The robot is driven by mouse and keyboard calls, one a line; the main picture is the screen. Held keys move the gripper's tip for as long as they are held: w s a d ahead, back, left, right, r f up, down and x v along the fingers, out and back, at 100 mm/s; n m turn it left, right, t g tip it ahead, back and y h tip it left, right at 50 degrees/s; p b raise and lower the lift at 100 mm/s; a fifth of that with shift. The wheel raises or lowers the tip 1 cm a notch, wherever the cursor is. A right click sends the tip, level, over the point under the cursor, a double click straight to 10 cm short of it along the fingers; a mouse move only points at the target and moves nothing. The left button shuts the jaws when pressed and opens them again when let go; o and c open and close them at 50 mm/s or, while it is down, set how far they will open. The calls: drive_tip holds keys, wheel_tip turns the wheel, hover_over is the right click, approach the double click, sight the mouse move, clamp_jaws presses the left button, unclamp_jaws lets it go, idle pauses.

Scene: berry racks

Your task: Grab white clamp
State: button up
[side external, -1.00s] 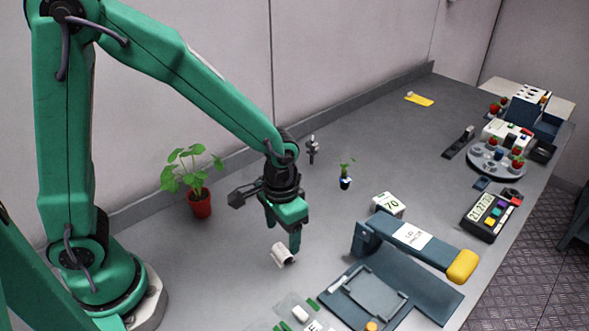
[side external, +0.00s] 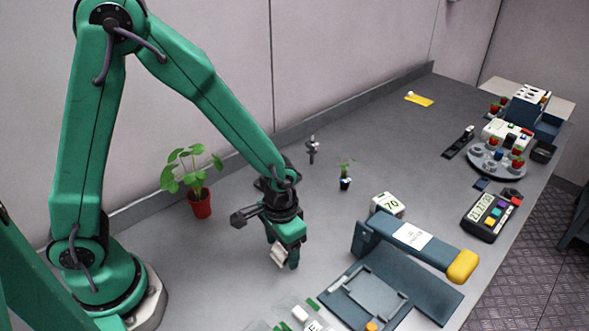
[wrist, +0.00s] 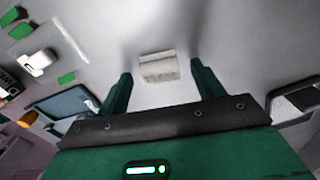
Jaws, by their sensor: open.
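The white clamp (side external: 278,252) is a small, pale, short piece lying on the grey bench. In the side view it shows right at my gripper (side external: 282,256), partly covered by the green fingers. In the wrist view the clamp (wrist: 159,68) lies ahead of the gap between the two green fingers of my gripper (wrist: 161,72), roughly centred. The fingers are apart, with nothing held.
A potted plant (side external: 201,203) stands left of my gripper. A blue press-like device (side external: 372,243) with a yellow-ended handle (side external: 462,266) stands to the right. A clear plate with green strips (wrist: 40,60) shows at upper left in the wrist view. The bench behind is mostly clear.

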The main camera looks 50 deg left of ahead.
sight(282, 249)
drive_tip(key=shift+c, duration=0.5)
drive_tip(key=c, duration=0.9)
drive_tip(key=shift+c, duration=0.2)
drive_tip(key=shift+r, duration=0.2)
drive_tip(key=shift+r, duration=0.85)
wheel_tip(282, 249, up, 2)
drive_tip(key=s+d+r, duration=0.7)
drive_tip(key=s, duration=0.2)
drive_tip(key=shift+d, duration=0.2)
